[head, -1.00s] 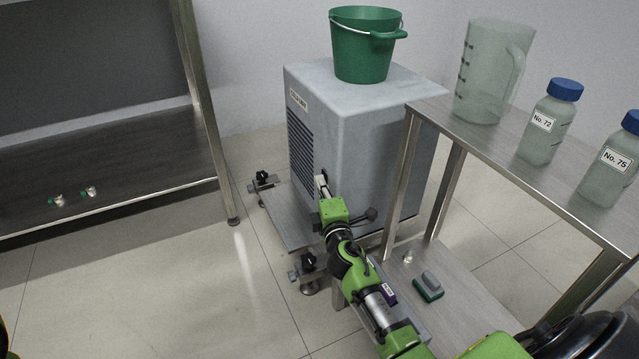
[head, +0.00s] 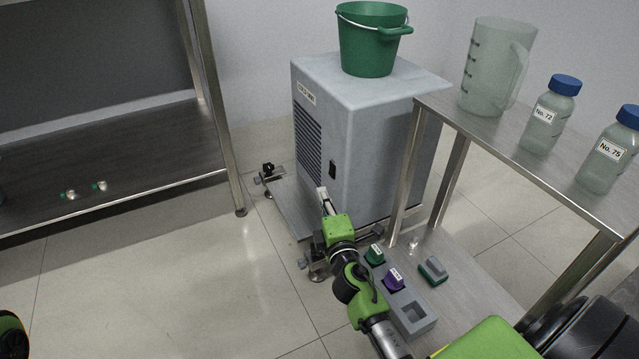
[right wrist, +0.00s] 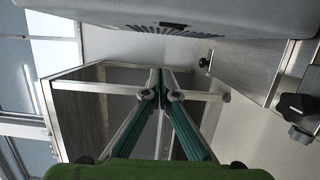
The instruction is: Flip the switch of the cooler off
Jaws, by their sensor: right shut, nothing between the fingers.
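The cooler (head: 360,140) is a grey box with side vents and a label, standing on a low metal skid. Its dark switch (head: 333,168) shows on the face towards me, near the vertical edge; I cannot read its position. My right gripper (head: 321,190) is shut and empty, just below and left of the switch and apart from it. In the right wrist view its fingers meet at the tips (right wrist: 161,72), with the cooler (right wrist: 240,12) along the top. My left gripper is out of view.
A green bucket (head: 368,45) stands on the cooler. A metal table (head: 500,140) at right holds a jug (head: 492,70) and bottles (head: 550,115). A grey holder (head: 413,314) with a green and a purple piece is near my right arm. Floor at left is open.

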